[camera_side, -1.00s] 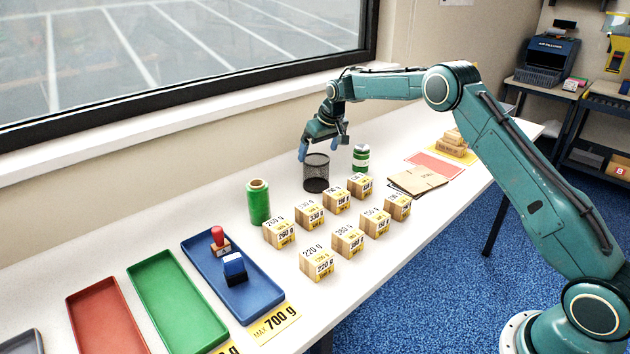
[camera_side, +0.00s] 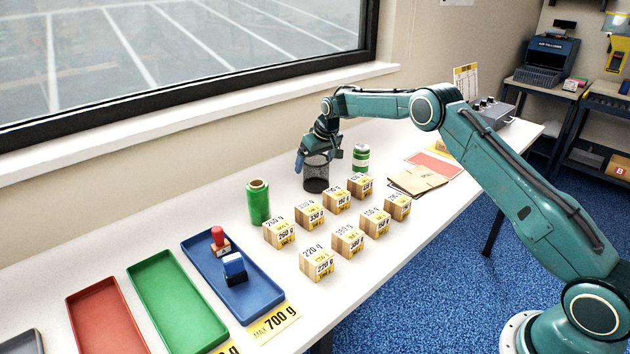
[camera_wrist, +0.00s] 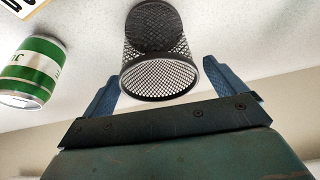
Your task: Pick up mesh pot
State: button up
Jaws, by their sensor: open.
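The black mesh pot (camera_side: 316,178) stands upright on the white table near the window side. In the wrist view the mesh pot (camera_wrist: 160,55) shows its open rim towards me, and it looks empty. My gripper (camera_side: 318,158) is at the top of the pot in the side view. In the wrist view my gripper (camera_wrist: 164,80) is open, with one blue finger on each side of the pot's rim. A gap shows between each finger and the mesh. The gripper hides part of the pot's rim in the side view.
Several weight-marked boxes (camera_side: 310,215) stand in front. A green roll (camera_side: 258,202) is to the left. A blue tray (camera_side: 262,297) lies farther left.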

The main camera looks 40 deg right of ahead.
jog(key=shift+c, duration=0.3)
jog(key=c, duration=1.3)
jog(key=shift+c, duration=0.2)
jog(key=shift+r, duration=0.1)
notch_tip(320, 180, up, 10)
